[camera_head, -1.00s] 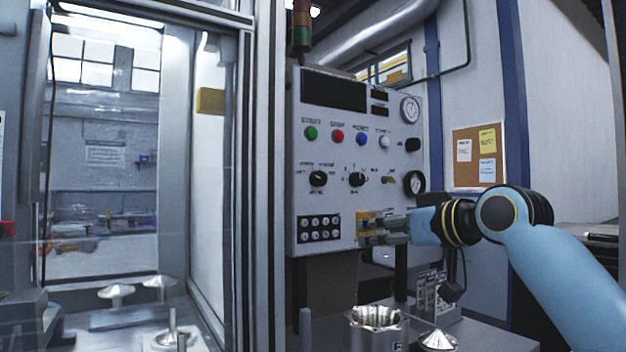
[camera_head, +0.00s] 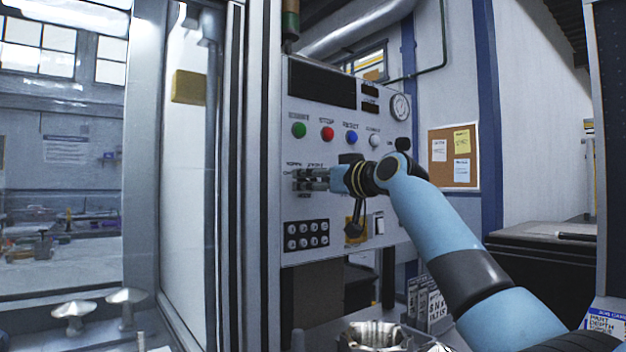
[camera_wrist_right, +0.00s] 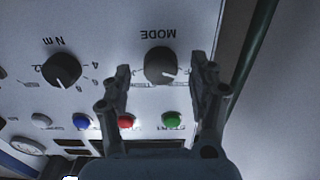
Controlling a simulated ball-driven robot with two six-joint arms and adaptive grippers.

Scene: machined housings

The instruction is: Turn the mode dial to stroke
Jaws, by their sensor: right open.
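The mode dial (camera_wrist_right: 160,65) is a round black knob on the pale control panel (camera_head: 345,262). It shows in the right wrist view under the upside-down word MODE, with a small pale mark on its lower right. My right gripper (camera_wrist_right: 164,76) is open, with one finger on each side of the dial in that view and a gap on both sides. Whether the fingertips reach around the knob, I cannot tell. In the head view my right gripper (camera_head: 310,180) covers the dial. My left gripper is not in view.
A second black dial marked N m (camera_wrist_right: 62,70) sits beside it. A green button (camera_head: 299,130), red button (camera_head: 327,133), blue button (camera_head: 351,137) and white button (camera_head: 374,140) line up above my gripper. A block of small black controls (camera_head: 306,236) is below.

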